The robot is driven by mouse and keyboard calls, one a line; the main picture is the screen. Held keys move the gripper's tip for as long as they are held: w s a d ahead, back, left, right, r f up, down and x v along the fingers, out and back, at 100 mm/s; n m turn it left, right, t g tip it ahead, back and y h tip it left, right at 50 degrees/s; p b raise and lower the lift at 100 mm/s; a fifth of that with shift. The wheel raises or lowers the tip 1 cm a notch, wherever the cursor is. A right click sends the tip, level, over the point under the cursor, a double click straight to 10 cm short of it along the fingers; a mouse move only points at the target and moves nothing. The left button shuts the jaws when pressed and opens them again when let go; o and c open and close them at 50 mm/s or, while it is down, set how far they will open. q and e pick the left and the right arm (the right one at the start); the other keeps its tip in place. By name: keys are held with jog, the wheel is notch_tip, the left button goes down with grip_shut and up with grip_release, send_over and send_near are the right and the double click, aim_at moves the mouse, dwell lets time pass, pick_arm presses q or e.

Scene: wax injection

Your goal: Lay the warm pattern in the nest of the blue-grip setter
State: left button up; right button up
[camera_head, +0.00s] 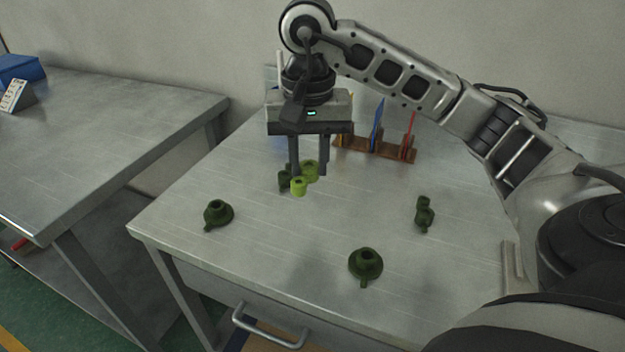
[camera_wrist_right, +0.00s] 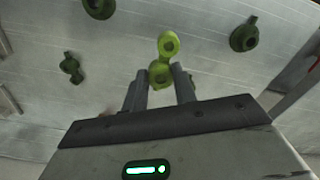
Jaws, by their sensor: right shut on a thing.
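My right gripper (camera_head: 308,172) points down over the middle of the table and is shut on a bright yellow-green pattern (camera_head: 299,187) with two ring-shaped lobes. The pattern also shows between the fingertips in the right wrist view (camera_wrist_right: 164,45), one lobe sticking out past them. Brown setters (camera_head: 375,151) stand at the back of the table, behind and right of the gripper. One has an upright blue grip (camera_head: 377,126), another a red grip (camera_head: 411,136). Their nests are too small to make out, and my arm hides part of that area. My left gripper is not in view.
Dark green pieces lie around the table: one at left (camera_head: 217,214), one at front (camera_head: 366,265), one at right (camera_head: 424,215), and one beside the held pattern (camera_head: 285,180). A second table (camera_head: 100,110) stands at left with a blue bin (camera_head: 20,68).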

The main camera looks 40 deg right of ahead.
jog(key=w+d+f, duration=0.2)
jog(key=w+f, duration=0.1)
jog(key=w+d+f, duration=0.1)
jog(key=f, duration=0.1)
jog(key=shift+w+d+f+p, duration=0.15)
jog(key=shift+w+d+p, duration=0.15)
jog(key=shift+w+d, duration=0.05)
jog(key=shift+w+d+f, duration=0.25)
jog(key=shift+w+f, duration=0.15)
jog(key=shift+f, duration=0.1)
jog(key=f, duration=0.3)
jog(key=shift+w+d+f+p, duration=0.1)
jog(key=shift+w+d+p, duration=0.1)
jog(key=shift+d+p, duration=0.1)
jog(key=shift+f, duration=0.3)
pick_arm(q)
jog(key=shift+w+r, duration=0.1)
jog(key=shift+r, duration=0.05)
